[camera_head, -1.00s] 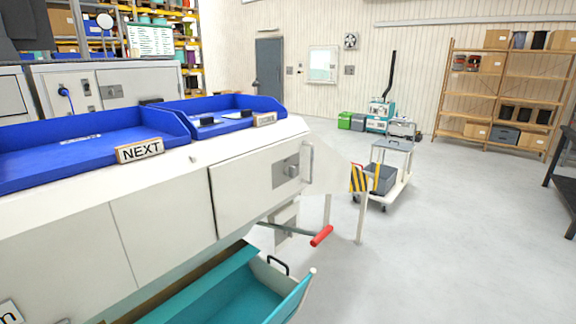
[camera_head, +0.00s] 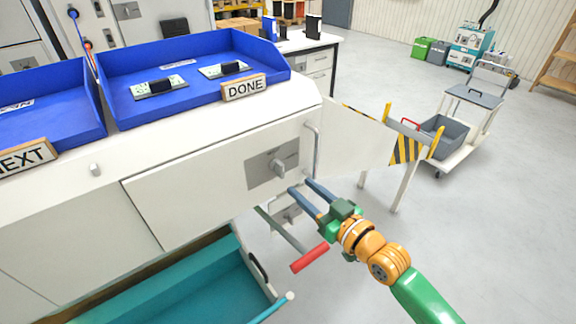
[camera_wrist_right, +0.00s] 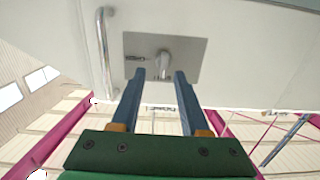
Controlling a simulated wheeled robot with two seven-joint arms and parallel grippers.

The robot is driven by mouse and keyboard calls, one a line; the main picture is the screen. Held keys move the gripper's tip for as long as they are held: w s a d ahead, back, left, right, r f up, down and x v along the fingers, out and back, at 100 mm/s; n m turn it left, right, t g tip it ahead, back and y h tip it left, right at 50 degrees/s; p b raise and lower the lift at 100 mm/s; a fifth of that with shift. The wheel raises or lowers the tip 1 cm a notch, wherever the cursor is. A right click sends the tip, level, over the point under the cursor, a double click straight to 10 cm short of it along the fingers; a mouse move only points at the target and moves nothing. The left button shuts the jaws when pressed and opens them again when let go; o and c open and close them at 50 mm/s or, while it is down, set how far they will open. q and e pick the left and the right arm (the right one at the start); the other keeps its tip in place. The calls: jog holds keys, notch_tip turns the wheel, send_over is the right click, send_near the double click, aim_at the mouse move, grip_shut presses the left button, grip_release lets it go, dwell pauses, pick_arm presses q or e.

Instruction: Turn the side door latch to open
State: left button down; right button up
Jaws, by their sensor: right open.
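The side door (camera_head: 200,190) is a white panel on the machine's side and looks closed. Its latch (camera_head: 279,167) is a grey knob on a square metal plate (camera_head: 258,174). The latch also shows in the right wrist view (camera_wrist_right: 163,64), on its plate (camera_wrist_right: 190,48) between and beyond the fingertips. My right gripper (camera_head: 300,186) is open and empty, with its two blue-grey fingers pointing at the plate just below the latch. In the wrist view the right gripper (camera_wrist_right: 159,78) appears apart from the latch. My left gripper is not in view.
A vertical metal handle (camera_head: 316,150) stands right of the latch. A red-ended lever (camera_head: 310,257) sticks out below my right gripper. A teal bin (camera_head: 185,290) is under the machine. Blue trays (camera_head: 190,85) sit on top. A cart (camera_head: 460,120) stands right on open floor.

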aim_at(283, 169)
jog(key=shift+t, duration=0.3)
jog(key=w+a+r, duration=0.2)
jog(key=a, duration=0.1)
jog(key=shift+a, duration=0.1)
jog(key=x, duration=0.3)
jog(key=shift+w+f, duration=0.3)
jog(key=shift+w, duration=0.1)
jog(key=shift+s+r, duration=0.1)
jog(key=shift+s, duration=0.05)
jog(key=shift+c, duration=0.6)
grip_shut()
